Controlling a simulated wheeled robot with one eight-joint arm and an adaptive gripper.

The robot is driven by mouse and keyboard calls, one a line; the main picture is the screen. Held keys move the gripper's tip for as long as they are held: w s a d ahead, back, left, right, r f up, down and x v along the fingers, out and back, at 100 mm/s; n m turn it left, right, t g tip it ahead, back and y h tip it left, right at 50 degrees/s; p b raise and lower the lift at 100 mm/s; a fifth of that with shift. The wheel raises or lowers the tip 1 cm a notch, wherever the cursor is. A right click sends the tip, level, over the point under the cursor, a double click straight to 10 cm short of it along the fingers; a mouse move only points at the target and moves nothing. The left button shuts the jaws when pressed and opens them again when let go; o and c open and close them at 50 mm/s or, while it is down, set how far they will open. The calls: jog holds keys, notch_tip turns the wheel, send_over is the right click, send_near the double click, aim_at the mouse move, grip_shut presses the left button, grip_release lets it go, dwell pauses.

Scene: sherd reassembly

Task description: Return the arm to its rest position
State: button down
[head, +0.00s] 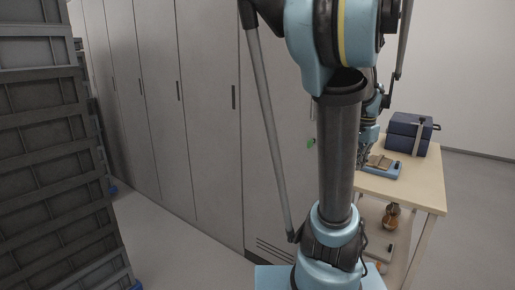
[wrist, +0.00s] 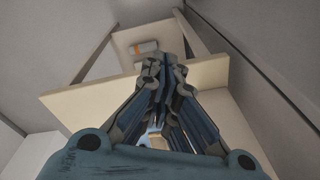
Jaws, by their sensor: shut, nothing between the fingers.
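My arm stands in the middle of the head view, and its upright column hides part of the work table (head: 425,188). My gripper (wrist: 160,72) is shut and empty in the wrist view, its fingertips together. In the head view the end of my arm is partly hidden behind the column, close to the table's left side. The pale table edge (wrist: 85,105) shows beyond the fingers in the wrist view. A blue tray (head: 391,172) with tan pieces (head: 379,161) lies on the tabletop near the gripper.
A dark blue case (head: 408,143) stands at the back of the table. A brown round pot (head: 391,218) sits below the tabletop. Grey cabinets (head: 205,120) line the wall, and stacked dark crates (head: 50,150) stand at the left. Floor (head: 170,245) is clear between them.

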jog(key=s+a+f+n, duration=0.6)
jog(key=a, duration=0.3)
jog(key=s+a+f+n+t, duration=0.1)
jog(key=s+a+f+n, duration=0.4)
jog(key=a, duration=0.4)
jog(key=shift+s+f+n+y, duration=0.35)
jog(key=shift+s+n, duration=0.45)
jog(key=shift+s, duration=0.35)
jog(key=shift+a, duration=0.1)
jog(key=shift+w+f, duration=0.2)
jog(key=shift+w, duration=0.3)
